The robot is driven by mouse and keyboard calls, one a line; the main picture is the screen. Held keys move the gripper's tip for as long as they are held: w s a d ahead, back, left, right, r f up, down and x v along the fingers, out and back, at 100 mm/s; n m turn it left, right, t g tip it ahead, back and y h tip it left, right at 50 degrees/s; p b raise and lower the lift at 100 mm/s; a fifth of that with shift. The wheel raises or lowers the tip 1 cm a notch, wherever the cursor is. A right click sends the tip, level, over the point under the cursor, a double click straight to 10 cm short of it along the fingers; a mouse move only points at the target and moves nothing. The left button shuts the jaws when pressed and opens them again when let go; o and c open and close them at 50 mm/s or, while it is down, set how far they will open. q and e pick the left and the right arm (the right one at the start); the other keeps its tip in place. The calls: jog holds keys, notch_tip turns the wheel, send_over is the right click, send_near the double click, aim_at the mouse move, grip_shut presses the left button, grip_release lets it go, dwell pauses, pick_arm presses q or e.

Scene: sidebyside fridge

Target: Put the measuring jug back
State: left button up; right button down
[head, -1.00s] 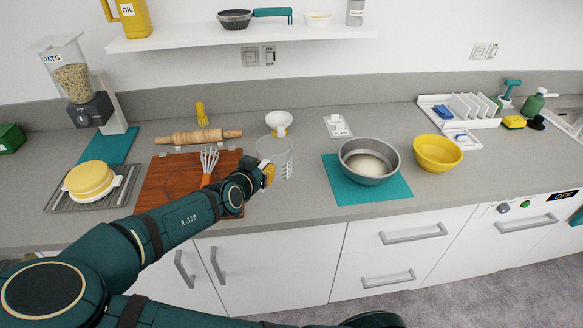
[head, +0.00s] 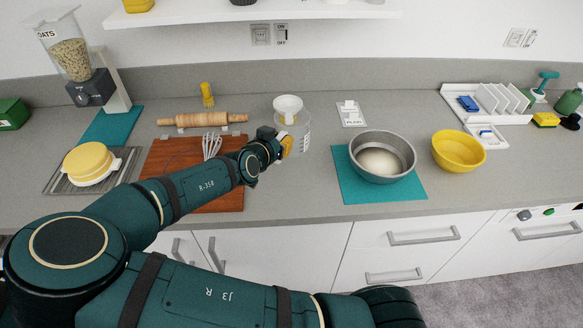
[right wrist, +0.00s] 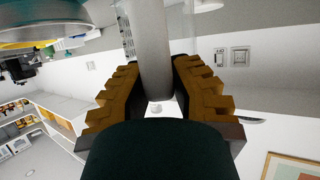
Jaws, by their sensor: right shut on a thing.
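The measuring jug (head: 305,134) is clear, with markings on its side, and looks upright over the counter behind the cutting board. My right gripper (head: 286,146) is at its near left side and shut on it. In the right wrist view, a pale grey upright bar (right wrist: 153,50), seemingly the jug's handle, stands between the ridged yellow finger pads (right wrist: 158,92). Clear jug wall shows beside it. I cannot tell whether the jug's base touches the counter. My left gripper is not in view.
A whisk (head: 211,146) lies on the wooden board (head: 216,204), with a rolling pin (head: 202,119) behind. A steel bowl (head: 382,154) on a teal mat stands right. Counter between jug and mat is clear.

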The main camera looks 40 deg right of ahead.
notch_tip(320, 180, down, 4)
jog(key=shift+d+f+b, duration=0.1)
jog(key=shift+f+b, duration=0.15)
jog(key=shift+b, duration=0.05)
jog(key=shift+f, duration=2.55)
jog(key=c, duration=1)
grip_release()
